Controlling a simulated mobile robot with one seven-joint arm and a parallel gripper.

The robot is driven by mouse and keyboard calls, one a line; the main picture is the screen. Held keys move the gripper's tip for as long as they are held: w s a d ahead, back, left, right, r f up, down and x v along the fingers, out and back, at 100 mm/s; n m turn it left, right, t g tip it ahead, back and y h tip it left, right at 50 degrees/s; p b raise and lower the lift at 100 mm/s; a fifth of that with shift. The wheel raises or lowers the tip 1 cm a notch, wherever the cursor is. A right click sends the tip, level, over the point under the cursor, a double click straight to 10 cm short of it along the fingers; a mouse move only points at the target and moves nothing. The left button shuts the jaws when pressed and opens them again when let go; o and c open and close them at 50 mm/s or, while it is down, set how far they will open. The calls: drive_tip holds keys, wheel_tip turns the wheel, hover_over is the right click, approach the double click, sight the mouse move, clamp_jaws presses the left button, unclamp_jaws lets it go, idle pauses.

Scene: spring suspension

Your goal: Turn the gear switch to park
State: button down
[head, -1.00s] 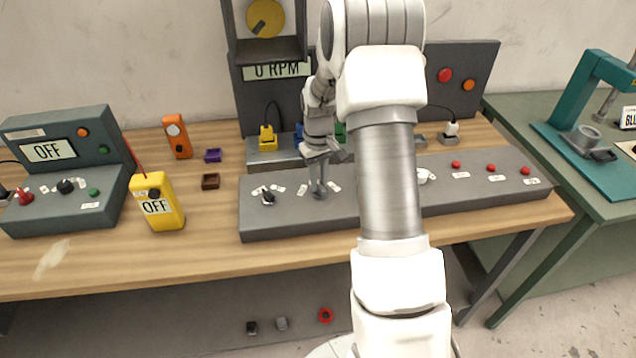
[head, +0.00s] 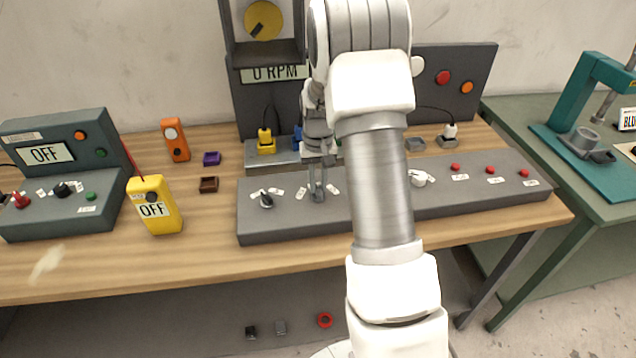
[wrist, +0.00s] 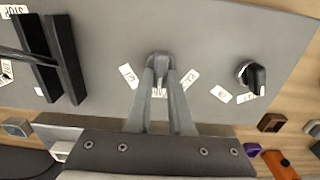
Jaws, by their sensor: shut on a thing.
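The grey control panel (head: 455,205) lies along the front of the workbench. My gripper (head: 317,194) points down onto its left half. In the wrist view my gripper (wrist: 160,72) has its two fingers close together on a small grey knob (wrist: 158,56), which I take to be the gear switch. The fingers hide much of this knob, so I cannot tell its setting. Small white labels fan around it, too small to read surely. A second knob with a black handle (head: 266,200) sits to its left on the panel; it also shows in the wrist view (wrist: 256,76).
A yellow meter (head: 155,205) reading OFF stands left of the panel. A dark console (head: 60,175) reading OFF is at the far left. A white knob (head: 419,180) and red buttons (head: 490,170) lie to the right. The display behind reads 0 RPM (head: 275,72).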

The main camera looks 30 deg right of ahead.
sight(318, 187)
drive_tip(key=c, duration=0.8)
unclamp_jaws()
wheel_tip(318, 187, up, 18)
drive_tip(key=shift+f+p, duration=0.25)
drive_tip(key=shift+p, duration=0.15)
drive_tip(key=s+a+r+n+t, duration=0.1)
drive_tip(key=s+a+r, duration=0.25)
drive_tip(key=s, duration=0.25)
drive_tip(key=s+a+r+t, duration=0.2)
drive_tip(key=s+a+r, duration=0.15)
drive_tip(key=s, duration=0.25)
drive_tip(key=s+a+r+n+t, duration=0.1)
drive_tip(key=s+a+r, duration=0.1)
drive_tip(key=s+a, duration=0.35)
drive_tip(key=s+a+f+n+t, duration=0.1)
drive_tip(key=s+a+f, duration=0.1)
drive_tip(key=s, duration=0.6)
drive_tip(key=shift+t, duration=0.3)
